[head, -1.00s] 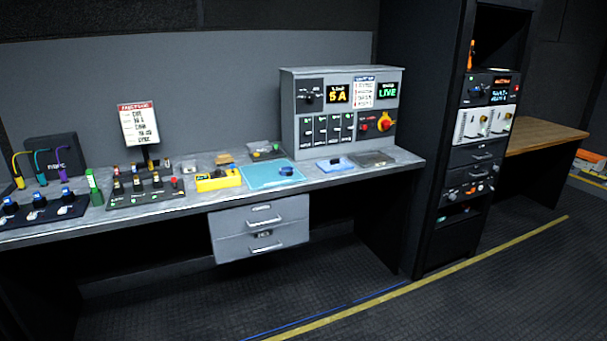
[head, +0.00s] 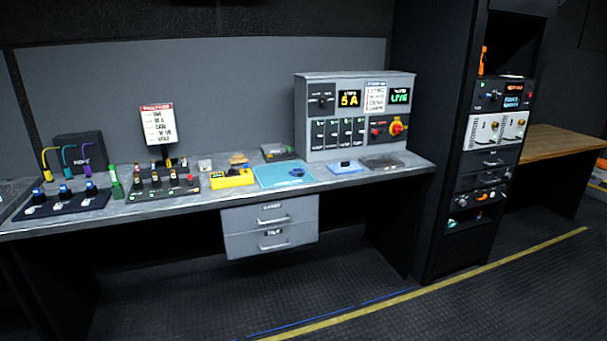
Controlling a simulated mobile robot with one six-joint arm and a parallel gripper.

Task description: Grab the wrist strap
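A small dark blue coiled item, which looks like the wrist strap (head: 297,172), lies on a light blue mat (head: 270,180) on the grey workbench. It is small in the picture and its details are hard to make out. The mat lies between a yellow case and the grey power panel. My gripper is not in view.
The workbench (head: 200,205) also bears a yellow case (head: 232,178), a switch board (head: 160,187), a blue tray (head: 345,167) and a grey panel box (head: 355,115). A grey drawer unit (head: 270,228) hangs below. A black rack (head: 455,130) stands right. The floor in front is clear.

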